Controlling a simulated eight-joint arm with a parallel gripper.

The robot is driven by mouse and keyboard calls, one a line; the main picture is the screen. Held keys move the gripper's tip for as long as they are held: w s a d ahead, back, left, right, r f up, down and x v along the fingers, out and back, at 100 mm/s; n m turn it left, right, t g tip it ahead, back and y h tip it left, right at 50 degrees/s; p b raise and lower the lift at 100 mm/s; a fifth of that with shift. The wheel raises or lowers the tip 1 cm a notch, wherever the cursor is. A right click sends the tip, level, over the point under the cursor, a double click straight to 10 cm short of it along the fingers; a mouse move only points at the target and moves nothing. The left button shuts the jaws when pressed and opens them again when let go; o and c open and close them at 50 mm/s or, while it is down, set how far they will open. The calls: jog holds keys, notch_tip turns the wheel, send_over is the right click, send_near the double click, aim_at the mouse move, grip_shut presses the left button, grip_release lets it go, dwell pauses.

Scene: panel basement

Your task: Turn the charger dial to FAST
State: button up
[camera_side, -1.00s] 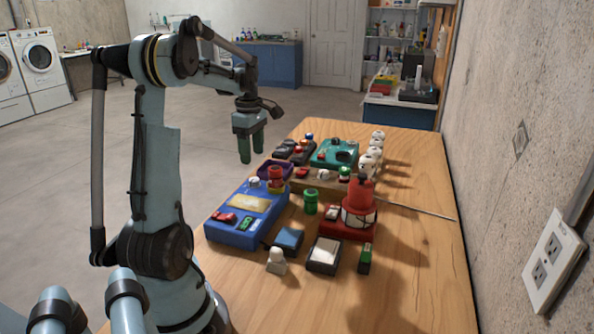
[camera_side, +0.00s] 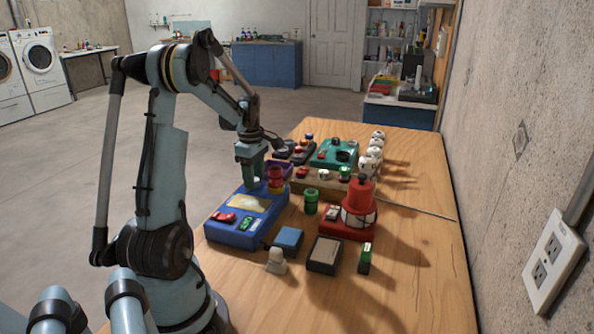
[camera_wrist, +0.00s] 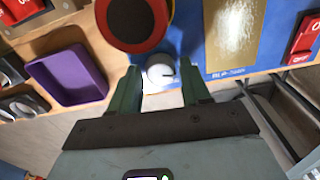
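The blue charger box (camera_side: 238,218) sits at the left edge of the wooden table. A small white round dial (camera_wrist: 159,75) with a short dark mark stands at the box's edge in the wrist view. My gripper (camera_side: 248,182) is lowered at the far end of the box. In the wrist view, the green fingers of my gripper (camera_wrist: 161,79) are apart, one on each side of the dial, with a gap showing on both sides. In the side view the fingers partly hide the dial. I cannot read a FAST label.
A purple tray (camera_wrist: 70,75) lies to the left in the wrist view. A red switch (camera_wrist: 306,38) is on the box. A red device (camera_side: 348,220) and green cylinder (camera_side: 311,202) stand to the right.

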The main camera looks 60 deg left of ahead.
jog(key=c, duration=0.8)
jog(key=shift+o, duration=0.2)
jog(key=shift+m, duration=0.4)
jog(key=m, duration=0.8)
jog(key=shift+m, duration=0.3)
jog(key=m, duration=1.2)
jog(key=shift+s, duration=0.1)
jog(key=shift+m, duration=0.4)
